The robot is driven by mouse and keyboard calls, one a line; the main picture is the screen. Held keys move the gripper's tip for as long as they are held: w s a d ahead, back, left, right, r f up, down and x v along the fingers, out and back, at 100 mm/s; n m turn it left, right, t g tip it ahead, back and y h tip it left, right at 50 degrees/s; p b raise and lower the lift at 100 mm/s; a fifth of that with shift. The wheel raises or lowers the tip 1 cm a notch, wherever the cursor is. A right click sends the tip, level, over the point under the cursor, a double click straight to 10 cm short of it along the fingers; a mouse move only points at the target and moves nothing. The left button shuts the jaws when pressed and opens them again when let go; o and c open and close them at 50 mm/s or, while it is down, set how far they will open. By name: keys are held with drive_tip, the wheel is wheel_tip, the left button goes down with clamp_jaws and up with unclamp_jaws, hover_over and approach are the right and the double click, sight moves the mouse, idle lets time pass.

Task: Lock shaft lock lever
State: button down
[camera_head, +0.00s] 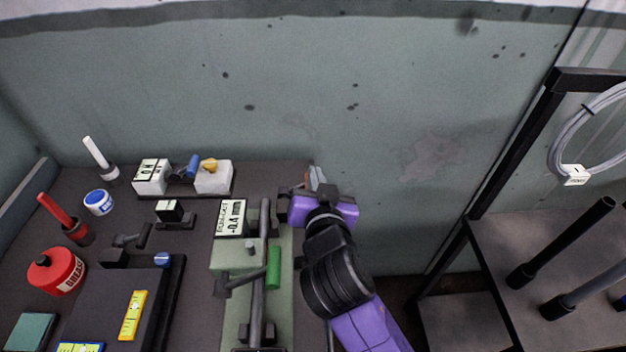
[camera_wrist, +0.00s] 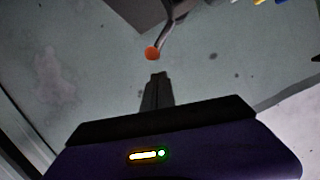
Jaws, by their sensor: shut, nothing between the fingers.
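In the wrist view an orange ball knob (camera_wrist: 152,53) sits on the end of a bent grey lever (camera_wrist: 169,32); I take this to be the shaft lock lever. My gripper (camera_wrist: 158,76) is shut and empty, its fingertips just short of the knob in the picture, with a gap showing. In the head view my gripper (camera_head: 315,176) is at the back right corner of the bench, and my wrist hides most of the lever there.
A runout sign (camera_head: 231,218) stands behind the bed. Left on the dark bench are a red can (camera_head: 56,271), a blue-lidded tin (camera_head: 98,202) and a block with a blue lever (camera_head: 191,166). A rack with a cable coil (camera_head: 566,130) stands right. The wall is close behind.

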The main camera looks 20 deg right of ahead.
drive_tip(key=shift+w+a+f, duration=0.1)
drive_tip(key=shift+a+f, duration=0.05)
drive_tip(key=shift+f, duration=0.55)
drive_tip(key=shift+f, duration=0.1)
drive_tip(key=shift+d+f+m+b, duration=0.25)
drive_tip(key=shift+f+m+b, duration=0.2)
drive_tip(key=shift+b, duration=0.6)
drive_tip(key=shift+s+d+f+m+y+b, duration=0.3)
drive_tip(key=shift+m+b, duration=0.15)
drive_tip(key=shift+b, duration=0.45)
drive_tip(key=shift+r, duration=0.15)
